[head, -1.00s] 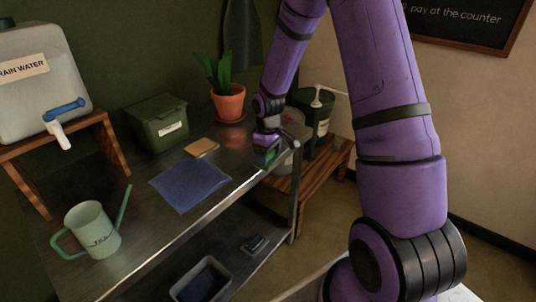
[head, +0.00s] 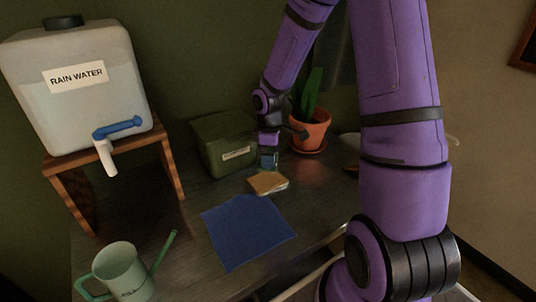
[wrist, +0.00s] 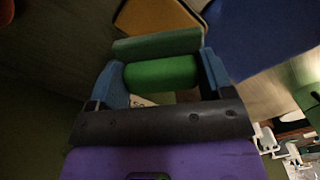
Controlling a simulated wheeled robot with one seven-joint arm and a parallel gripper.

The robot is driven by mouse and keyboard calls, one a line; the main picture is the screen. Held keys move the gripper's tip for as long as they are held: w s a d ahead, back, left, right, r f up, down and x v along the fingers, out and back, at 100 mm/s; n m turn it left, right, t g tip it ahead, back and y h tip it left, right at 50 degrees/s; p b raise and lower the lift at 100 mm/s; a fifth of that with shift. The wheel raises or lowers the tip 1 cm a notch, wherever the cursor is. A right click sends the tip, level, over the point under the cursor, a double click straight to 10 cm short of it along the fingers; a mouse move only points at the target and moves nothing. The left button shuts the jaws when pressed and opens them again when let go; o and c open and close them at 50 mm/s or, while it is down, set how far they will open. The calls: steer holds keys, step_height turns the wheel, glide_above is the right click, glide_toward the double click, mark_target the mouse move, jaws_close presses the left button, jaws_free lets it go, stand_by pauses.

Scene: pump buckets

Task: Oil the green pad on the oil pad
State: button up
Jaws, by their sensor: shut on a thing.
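The green pad (wrist: 160,73) is between the blue fingers of my gripper (wrist: 160,78) in the wrist view. A darker green flat edge (wrist: 156,46) lies just beyond it, and I cannot tell whether it is part of the same pad. In the head view my gripper (head: 268,160) points down over the table, just behind a tan pad (head: 268,183). The tan pad, which may be the oil pad, lies flat and also shows at the top of the wrist view (wrist: 155,15). I cannot tell whether the green pad touches anything.
A blue cloth (head: 247,230) lies in front of the tan pad. A dark green box (head: 222,143) is left of my gripper, a potted plant (head: 309,132) right. A rain water tank (head: 78,90) on a wooden stand and a watering can (head: 122,272) are at left.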

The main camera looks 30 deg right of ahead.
mark_target(268, 179)
steer(key=shift+w, duration=0.15)
steer(key=shift+a+f, duration=0.15)
steer(key=shift+f, duration=2.8)
steer(key=shift+f, duration=0.55)
steer(key=shift+r, duration=3.55)
